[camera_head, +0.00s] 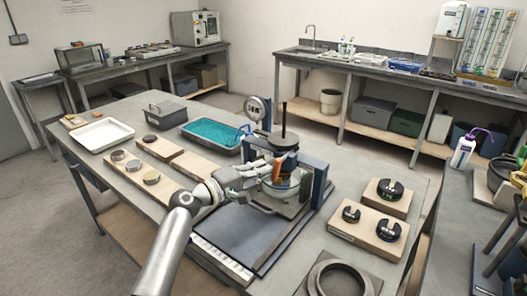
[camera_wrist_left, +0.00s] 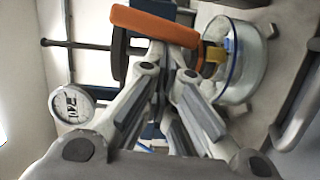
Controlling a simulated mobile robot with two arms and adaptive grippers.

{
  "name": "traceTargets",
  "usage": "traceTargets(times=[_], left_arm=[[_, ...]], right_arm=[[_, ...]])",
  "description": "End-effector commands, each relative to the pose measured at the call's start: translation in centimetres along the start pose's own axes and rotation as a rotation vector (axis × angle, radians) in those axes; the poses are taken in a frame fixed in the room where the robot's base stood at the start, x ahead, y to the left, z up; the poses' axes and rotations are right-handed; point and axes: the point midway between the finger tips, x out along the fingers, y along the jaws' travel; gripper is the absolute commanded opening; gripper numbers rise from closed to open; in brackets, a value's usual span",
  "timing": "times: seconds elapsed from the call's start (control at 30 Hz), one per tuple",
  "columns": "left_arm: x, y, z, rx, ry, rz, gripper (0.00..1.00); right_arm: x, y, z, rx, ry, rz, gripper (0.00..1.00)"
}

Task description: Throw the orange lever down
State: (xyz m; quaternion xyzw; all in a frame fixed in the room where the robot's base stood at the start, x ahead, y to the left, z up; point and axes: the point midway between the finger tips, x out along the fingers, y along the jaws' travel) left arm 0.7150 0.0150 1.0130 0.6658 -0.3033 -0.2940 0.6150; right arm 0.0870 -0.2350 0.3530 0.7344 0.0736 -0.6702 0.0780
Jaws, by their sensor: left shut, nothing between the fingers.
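The orange lever (camera_head: 277,172) is on the press-like apparatus in the middle of the table, in front of its dark post. In the left wrist view the lever's long orange grip (camera_wrist_left: 155,27) lies across the top of the picture, slightly tilted. My left gripper (camera_head: 262,170) is beside the lever. It is shut with nothing between its fingers, and in the wrist view its fingertips (camera_wrist_left: 172,52) come together just below the orange grip. I cannot tell whether they touch it. The lever's far end and mount are partly hidden. My right gripper is not in view.
A round gauge (camera_head: 258,110) stands behind the apparatus and a clear vessel (camera_wrist_left: 240,62) sits near the lever. A teal-filled tray (camera_head: 215,134), a white tray (camera_head: 103,135) and wooden boards with weights (camera_head: 378,226) share the table. A dark mat (camera_head: 240,240) lies in front.

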Motion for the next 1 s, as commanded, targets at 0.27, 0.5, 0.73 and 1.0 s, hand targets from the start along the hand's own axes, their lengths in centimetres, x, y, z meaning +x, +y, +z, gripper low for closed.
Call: traceTargets(times=[0.27,0.5,0.73,1.0], left_arm=[[0.12,-0.44,0.42,-0.099,-0.001,0.025,0.0],[0.12,-0.5,0.48,-0.121,0.0,0.031,0.0],[0.13,-0.48,0.49,-0.121,-0.001,0.031,0.0],[0.17,-0.51,0.45,-0.12,0.0,0.031,0.0]], right_arm=[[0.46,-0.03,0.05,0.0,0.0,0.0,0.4],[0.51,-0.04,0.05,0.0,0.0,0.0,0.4],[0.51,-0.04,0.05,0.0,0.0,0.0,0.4],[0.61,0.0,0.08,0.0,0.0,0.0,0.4]])
